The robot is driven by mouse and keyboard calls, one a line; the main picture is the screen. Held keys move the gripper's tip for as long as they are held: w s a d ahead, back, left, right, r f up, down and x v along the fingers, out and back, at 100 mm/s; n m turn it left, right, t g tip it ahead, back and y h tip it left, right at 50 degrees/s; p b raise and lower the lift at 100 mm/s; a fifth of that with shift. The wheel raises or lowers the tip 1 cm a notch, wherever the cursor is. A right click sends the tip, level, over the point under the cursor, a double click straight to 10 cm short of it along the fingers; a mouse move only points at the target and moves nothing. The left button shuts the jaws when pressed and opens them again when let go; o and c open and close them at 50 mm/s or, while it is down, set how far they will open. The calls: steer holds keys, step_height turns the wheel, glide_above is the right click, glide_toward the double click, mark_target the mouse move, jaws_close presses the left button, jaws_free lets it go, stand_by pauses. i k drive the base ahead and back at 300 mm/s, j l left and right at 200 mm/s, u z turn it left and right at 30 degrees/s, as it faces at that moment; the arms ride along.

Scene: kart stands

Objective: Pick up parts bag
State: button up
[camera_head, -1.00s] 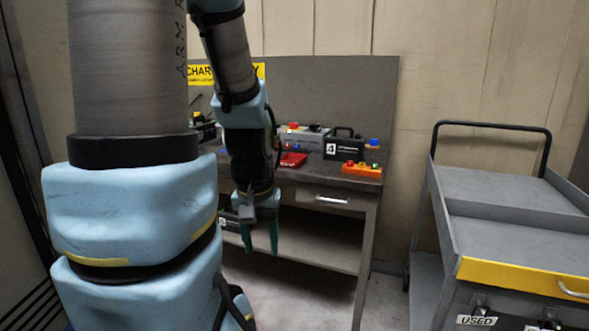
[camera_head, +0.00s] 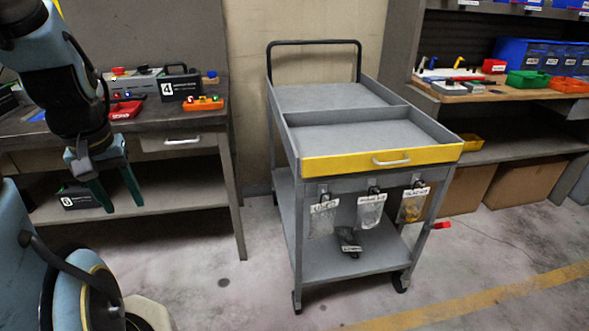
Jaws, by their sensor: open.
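Three clear bags hang by labelled tops from hooks on the front of the grey cart (camera_head: 300,225). The left bag (camera_head: 322,219) looks nearly empty and grey. The middle bag (camera_head: 371,212) is pale, and the right bag (camera_head: 412,207) holds something yellowish. A small dark packet (camera_head: 349,240) with a light label shows low on the cart, below the left and middle bags. The labels are too small to read surely, so I cannot tell which is the parts bag. My gripper (camera_head: 116,192) is open and empty, fingers down, in front of the left workbench, well left of the bags.
The cart's top tray (camera_head: 335,137) is empty, with a yellow front edge. The left workbench (camera_head: 187,118) holds a black case numbered 4 (camera_head: 180,84) and an orange block (camera_head: 203,104). The right bench (camera_head: 520,92) carries coloured bins. Clear floor lies before the cart.

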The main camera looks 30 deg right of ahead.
mark_target(370, 208)
steer(key=z, duration=1.25)
